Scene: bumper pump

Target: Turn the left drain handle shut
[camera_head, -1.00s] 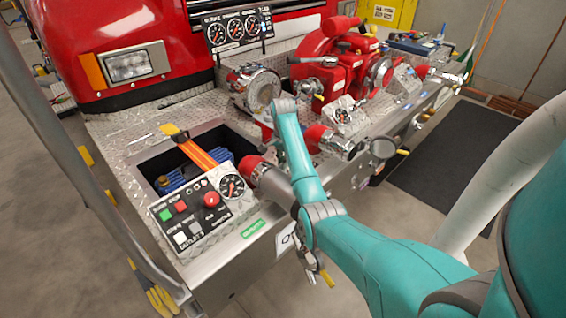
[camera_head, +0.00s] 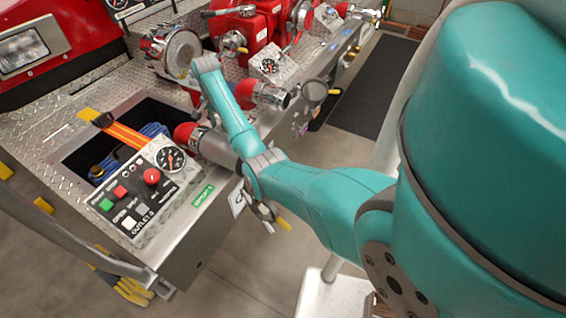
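A drain handle with a yellow tip (camera_head: 284,224) sticks out below the front edge of the bumper, under the left outlet (camera_head: 212,146) with its red collar. My teal arm (camera_head: 310,190) reaches in from the right and passes just above and beside this handle, covering part of its valve. I cannot tell the exact turn of the handle. The arm's far link rises to a rounded end (camera_head: 205,66) in front of the chrome fitting. My gripper cannot be made out; it seems hidden behind the arm. A second yellow-tipped handle (camera_head: 333,92) shows by the right outlet (camera_head: 262,95).
The outlet control panel (camera_head: 140,205) with gauge and buttons is at the left, beside an open well (camera_head: 75,160). A chrome fitting (camera_head: 178,52) and red pump (camera_head: 255,30) stand behind. A metal rail (camera_head: 75,240) crosses the lower left. Floor in front is clear.

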